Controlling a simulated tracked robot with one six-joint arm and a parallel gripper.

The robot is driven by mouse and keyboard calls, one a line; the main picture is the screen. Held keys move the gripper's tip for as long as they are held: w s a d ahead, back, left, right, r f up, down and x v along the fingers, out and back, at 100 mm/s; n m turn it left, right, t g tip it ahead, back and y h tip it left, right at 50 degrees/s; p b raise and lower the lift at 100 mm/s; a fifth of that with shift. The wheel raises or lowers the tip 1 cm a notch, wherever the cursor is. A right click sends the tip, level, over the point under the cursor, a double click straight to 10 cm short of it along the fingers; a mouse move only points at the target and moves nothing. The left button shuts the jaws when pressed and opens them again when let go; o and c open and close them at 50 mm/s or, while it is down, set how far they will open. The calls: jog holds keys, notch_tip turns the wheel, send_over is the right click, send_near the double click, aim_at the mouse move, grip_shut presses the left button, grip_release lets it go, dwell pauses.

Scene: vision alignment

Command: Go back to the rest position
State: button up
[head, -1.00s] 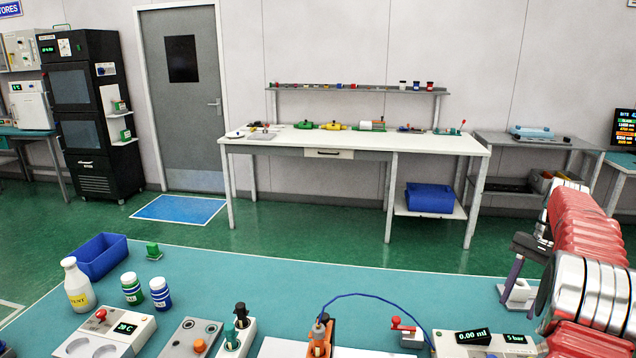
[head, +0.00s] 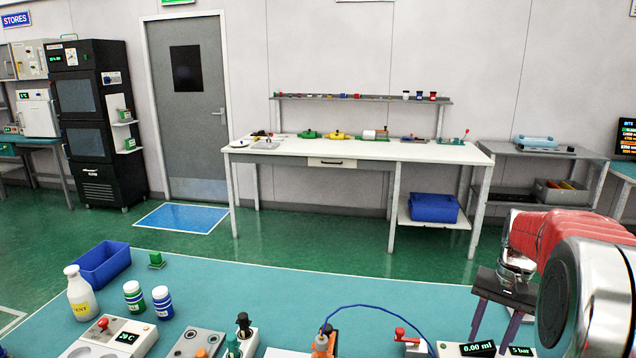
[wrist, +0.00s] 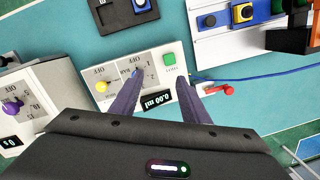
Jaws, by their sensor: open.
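My gripper (head: 491,336) hangs at the right of the head view, pointing down over the front bench. Its two dark purple fingers are apart with nothing between them. In the wrist view the open fingers (wrist: 157,82) are seen over a dispenser box (wrist: 148,78) with a 0.00 ml display, a yellow knob and a green button. The same dispenser (head: 455,350) shows at the bottom of the head view, partly hidden by my gripper. Whether the fingers touch it cannot be told.
On the teal bench (head: 300,290) stand a blue bin (head: 103,263), a white bottle (head: 80,292), two capped jars and a 20 C device (head: 110,338). A red-handled valve (head: 408,340) and blue tube (head: 375,306) lie close left of my gripper. Green floor separates the white back bench (head: 350,150).

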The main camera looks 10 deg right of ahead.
jog(key=s+a+r+n+t, duration=0.2)
jog(key=s+a, duration=0.3)
jog(key=a, duration=0.4)
jog(key=s+a+r+n+t, duration=0.2)
jog(key=s+a, duration=0.4)
jog(key=a, duration=0.3)
jog(key=s+a+r+n+t+h, duration=0.1)
jog(key=s+a+r+n+t, duration=0.1)
jog(key=s+a, duration=0.4)
jog(key=a+r+n, duration=0.1)
jog(key=a+n, duration=0.1)
jog(key=a, duration=0.1)
jog(key=shift+a+r, duration=0.15)
jog(key=shift+a, duration=0.15)
